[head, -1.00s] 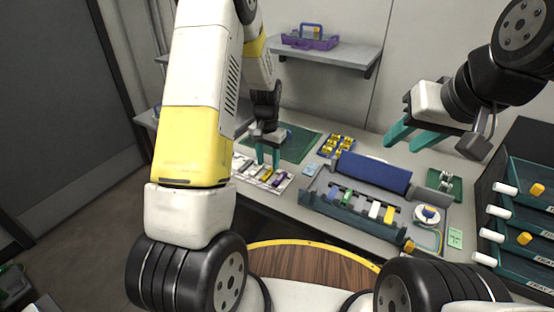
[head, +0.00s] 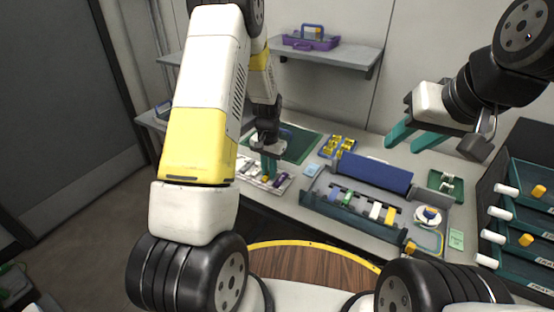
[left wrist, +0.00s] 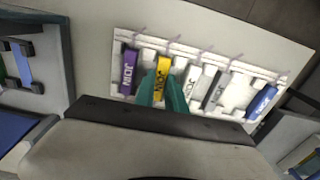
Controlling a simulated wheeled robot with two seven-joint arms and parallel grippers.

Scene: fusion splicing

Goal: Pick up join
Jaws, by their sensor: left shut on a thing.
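A white holder (left wrist: 230,112) carries a row of join pieces, purple (left wrist: 128,72), yellow (left wrist: 163,66), white, grey and blue (left wrist: 262,101). In the head view the holder (head: 285,183) lies on the left part of the bench. My left gripper (head: 268,172) points down over it, with its teal fingers shut on the yellow join; the fingers also show in the left wrist view (left wrist: 163,92). The yellow join still sits in its place in the row. My right gripper (head: 412,138) hangs open and empty above the back right of the bench.
A splicing fixture (head: 350,214) with coloured blocks and a blue raised bar (head: 374,173) stands right of the holder. A green mat (head: 297,145) lies behind it. A rack of teal trays (head: 530,220) stands at far right. A shelf (head: 330,58) hangs above.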

